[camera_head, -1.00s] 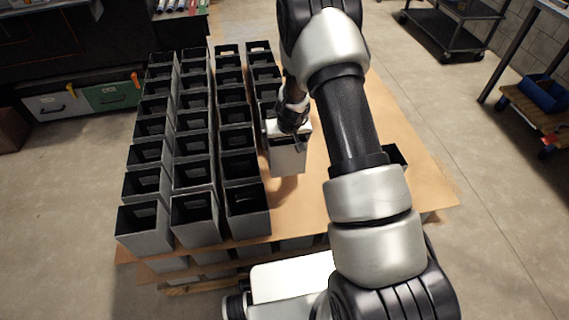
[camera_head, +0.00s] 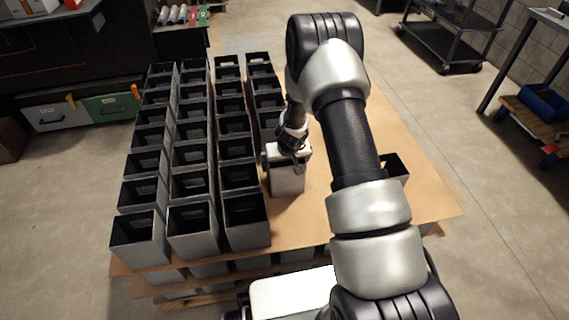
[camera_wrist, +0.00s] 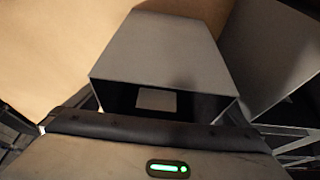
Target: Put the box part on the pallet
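My gripper (camera_head: 287,158) is over a grey, open-topped box part (camera_head: 287,181) at the near end of the fourth column of boxes. It appears shut on the box part's upper end. The box part is upright and low over the pallet's brown sheet (camera_head: 310,215); I cannot tell whether it touches. In the wrist view the box part (camera_wrist: 165,55) extends away from my gripper, with its dark opening facing me. The fingertips are mostly hidden.
Columns of similar grey boxes (camera_head: 193,230) fill the pallet's left side. One box also shows close on the right in the wrist view (camera_wrist: 270,60). Another box (camera_head: 395,166) is partly behind my arm at right. Bare sheet lies around my arm.

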